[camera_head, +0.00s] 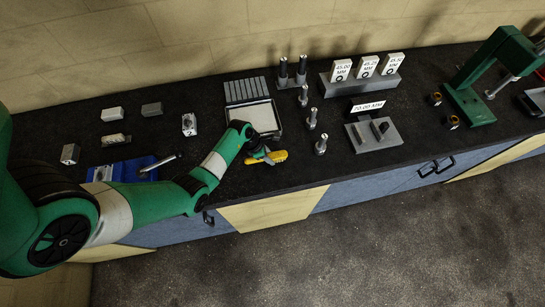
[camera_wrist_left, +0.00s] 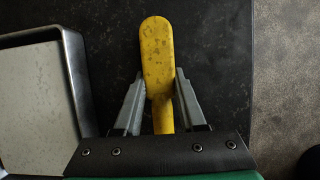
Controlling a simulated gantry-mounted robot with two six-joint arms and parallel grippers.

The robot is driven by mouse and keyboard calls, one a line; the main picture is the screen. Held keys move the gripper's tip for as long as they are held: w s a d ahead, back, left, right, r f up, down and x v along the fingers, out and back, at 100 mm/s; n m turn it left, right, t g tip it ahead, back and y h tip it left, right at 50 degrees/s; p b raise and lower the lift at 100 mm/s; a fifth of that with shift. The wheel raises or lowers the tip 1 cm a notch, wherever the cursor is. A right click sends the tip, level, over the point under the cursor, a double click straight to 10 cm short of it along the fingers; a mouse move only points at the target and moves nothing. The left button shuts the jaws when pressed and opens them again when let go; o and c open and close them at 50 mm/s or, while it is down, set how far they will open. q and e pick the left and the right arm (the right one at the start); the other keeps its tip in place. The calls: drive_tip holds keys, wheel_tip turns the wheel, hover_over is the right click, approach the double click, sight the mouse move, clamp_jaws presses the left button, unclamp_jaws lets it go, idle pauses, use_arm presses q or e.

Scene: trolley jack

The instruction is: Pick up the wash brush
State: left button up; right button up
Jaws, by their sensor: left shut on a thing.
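The wash brush shows as a yellow handle (camera_head: 278,156) on the black worktop near its front edge, just below the shallow tray in the head view. In the left wrist view the yellow handle (camera_wrist_left: 158,75) points away between the fingers. My left gripper (camera_head: 265,157) is shut on the handle, with one finger on each side of it; it also shows in the left wrist view (camera_wrist_left: 161,90). The bristles are not visible. I cannot tell whether the brush touches the worktop. My right gripper is not in view.
A pale-bottomed tray (camera_head: 282,128) lies right behind the gripper, and its rim shows close by in the left wrist view (camera_wrist_left: 75,75). Dark posts (camera_head: 320,145) and a grey block (camera_head: 374,136) stand to the right. A blue vise (camera_head: 128,168) is at the left.

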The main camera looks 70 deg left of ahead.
sight(273, 155)
use_arm(q)
clamp_jaws()
drive_tip(key=shift+r, duration=0.45)
wheel_tip(273, 155, up, 3)
drive_tip(key=shift+p, duration=0.8)
drive_tip(key=s+d+r+p, duration=0.3)
drive_tip(key=s+d+r, duration=0.6)
drive_tip(key=s, duration=0.2)
